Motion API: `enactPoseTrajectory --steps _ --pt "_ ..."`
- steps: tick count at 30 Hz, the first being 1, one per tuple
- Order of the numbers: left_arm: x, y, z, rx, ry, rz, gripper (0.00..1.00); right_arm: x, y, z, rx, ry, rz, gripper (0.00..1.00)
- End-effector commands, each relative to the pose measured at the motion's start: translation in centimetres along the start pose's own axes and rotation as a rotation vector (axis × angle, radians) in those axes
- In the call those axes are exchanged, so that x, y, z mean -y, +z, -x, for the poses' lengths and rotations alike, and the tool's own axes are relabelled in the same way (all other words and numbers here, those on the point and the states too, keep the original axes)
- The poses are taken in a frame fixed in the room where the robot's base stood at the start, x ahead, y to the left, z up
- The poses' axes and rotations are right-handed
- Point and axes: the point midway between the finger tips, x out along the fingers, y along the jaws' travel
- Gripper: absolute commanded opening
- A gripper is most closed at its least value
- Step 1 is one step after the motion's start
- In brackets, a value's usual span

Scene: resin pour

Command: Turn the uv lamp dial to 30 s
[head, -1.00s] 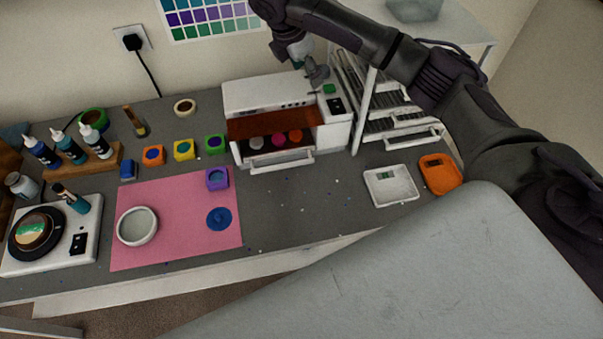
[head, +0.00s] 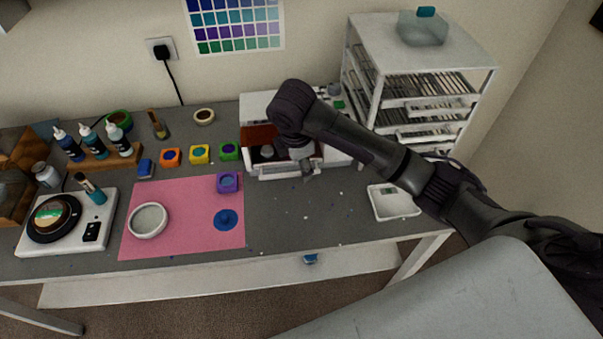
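The uv lamp (head: 257,108) is a white box at the back of the bench, with an orange-brown window and a pulled-out front drawer (head: 270,173). My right arm crosses in front of it and hides much of its front and right side. A green patch (head: 338,104) shows on the lamp's right part; I cannot make out the dial or its setting. My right gripper (head: 307,174) points down by the drawer's right end, and I cannot tell whether it touches it. Its fingers are small and dark, so open or shut is unclear. My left gripper is not in view.
A white drawer rack (head: 420,45) stands right of the lamp. A white tray (head: 393,203) lies at the right front. A pink mat (head: 185,240) with a white bowl (head: 148,220) lies left of centre. Grey bench between mat and tray is mostly clear.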

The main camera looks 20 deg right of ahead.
Motion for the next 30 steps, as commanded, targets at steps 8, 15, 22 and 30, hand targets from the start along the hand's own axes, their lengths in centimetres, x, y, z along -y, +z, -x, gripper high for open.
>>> enactPoseTrajectory --steps 8,15,22,30 --pt "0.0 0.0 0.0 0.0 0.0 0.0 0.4 1.1 -1.1 -0.7 -0.029 0.006 -0.034 0.65" --pt "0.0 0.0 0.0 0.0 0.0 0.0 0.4 1.1 -1.1 -0.7 -0.03 0.006 -0.036 0.65" --pt "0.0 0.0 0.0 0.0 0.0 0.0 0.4 1.1 -1.1 -0.7 -0.03 0.006 -0.035 0.65" --pt "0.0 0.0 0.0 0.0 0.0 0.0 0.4 4.6 -3.9 -2.2 -0.11 0.005 -0.128 0.65"
